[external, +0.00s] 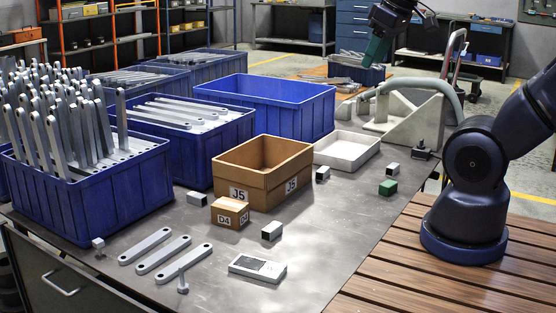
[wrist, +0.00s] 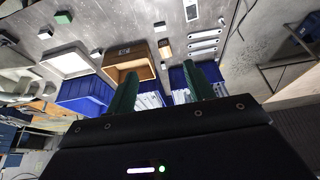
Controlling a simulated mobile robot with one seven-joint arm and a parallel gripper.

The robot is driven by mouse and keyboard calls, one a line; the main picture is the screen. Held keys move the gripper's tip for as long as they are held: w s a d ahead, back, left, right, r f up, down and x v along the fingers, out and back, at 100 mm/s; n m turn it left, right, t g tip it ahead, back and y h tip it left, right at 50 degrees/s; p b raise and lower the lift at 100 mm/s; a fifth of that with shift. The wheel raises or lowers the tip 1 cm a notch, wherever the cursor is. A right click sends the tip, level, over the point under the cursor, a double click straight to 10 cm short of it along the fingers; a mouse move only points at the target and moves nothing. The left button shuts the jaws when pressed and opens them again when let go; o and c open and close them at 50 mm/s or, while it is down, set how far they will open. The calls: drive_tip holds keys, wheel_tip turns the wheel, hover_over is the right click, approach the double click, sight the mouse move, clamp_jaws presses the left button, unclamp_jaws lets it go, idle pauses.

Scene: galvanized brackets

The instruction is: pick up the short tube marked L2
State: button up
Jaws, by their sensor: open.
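Several short grey square tubes with dark open ends lie on the metal table: one left of the small box (external: 196,198), one right of it (external: 271,231), one by the white tray (external: 322,173) and one farther right (external: 393,168). A green short block (external: 388,187) lies near the last. No L2 mark is readable, so I cannot tell which tube bears it. My gripper (external: 378,50) is raised beyond the far end of the table, apart from all of them. Its green fingers are apart and empty in the wrist view (wrist: 160,70).
A cardboard box marked J5 (external: 233,180), a small D4 box (external: 230,211), and a white tray (external: 347,160) stand mid-table. Blue bins (external: 85,205) line the left and back. A grey angled fixture (external: 425,125) stands at right.

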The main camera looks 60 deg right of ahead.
drive_tip(key=shift+w, duration=0.1)
drive_tip(key=w+d+f+n+g+h, duration=0.1)
drive_tip(key=w+d+f+n+h, duration=0.2)
drive_tip(key=w+d, duration=0.5)
drive_tip(key=w+d+f+n+g, duration=0.15)
drive_tip(key=w+d+f, duration=0.3)
drive_tip(key=d, duration=0.75)
drive_tip(key=w+d+f+n+g+h, duration=0.15)
drive_tip(key=w+d+f+n, duration=0.3)
drive_tip(key=d, duration=0.55)
drive_tip(key=n+g, duration=0.1)
drive_tip(key=n, duration=0.7)
hover_over(393, 166)
drive_tip(key=a, duration=0.3)
drive_tip(key=f, duration=3.2)
drive_tip(key=shift+w+d, duration=0.25)
drive_tip(key=shift+w, duration=0.05)
drive_tip(key=shift+d+x, duration=0.1)
drive_tip(key=shift+x, duration=1.25)
drive_tip(key=shift+d+x, duration=0.15)
drive_tip(key=shift+x, duration=1.15)
drive_tip(key=shift+r, duration=0.1)
